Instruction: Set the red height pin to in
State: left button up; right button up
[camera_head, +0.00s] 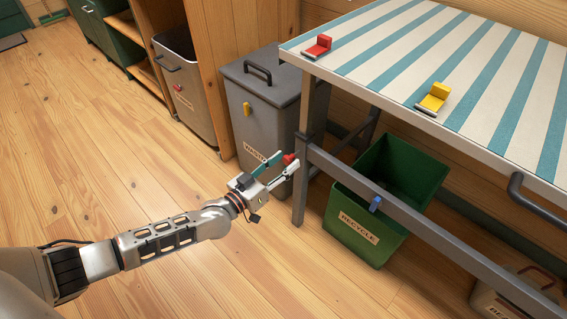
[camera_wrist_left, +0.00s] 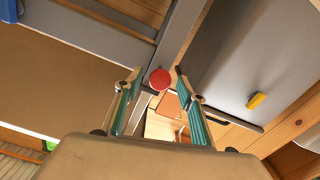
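The red height pin (camera_head: 289,159) is a round red knob on the grey leg of the striped table. It also shows as a red disc in the left wrist view (camera_wrist_left: 159,79). My left gripper (camera_head: 285,163) is open at the pin, and its fingers point toward the leg. In the left wrist view the fingertips (camera_wrist_left: 158,74) lie to either side of the red disc, with gaps visible on both sides. I cannot tell how far the pin stands out of the leg. My right gripper is not in view.
A blue knob (camera_head: 375,204) sits on the table's lower rail. A green recycle bin (camera_head: 349,221) stands beneath the table, and a grey bin (camera_head: 262,108) stands left of the leg. Red (camera_head: 317,47) and yellow (camera_head: 433,97) clamps sit on the tabletop. Open wooden floor lies at left.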

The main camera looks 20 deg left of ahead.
aim_at(286, 162)
pick_arm(q)
grip_shut()
jog(key=shift+b+x, duration=0.3)
jog(key=shift+x, duration=1.1)
jog(key=shift+w, duration=0.1)
jog(key=shift+c, duration=0.5)
grip_release()
jog(key=shift+o, duration=0.5)
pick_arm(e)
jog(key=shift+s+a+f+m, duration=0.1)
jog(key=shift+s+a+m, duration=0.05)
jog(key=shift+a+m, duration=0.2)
pick_arm(q)
jog(key=v, duration=1.2)
jog(key=shift+d+r, duration=0.1)
jog(key=shift+r, duration=0.05)
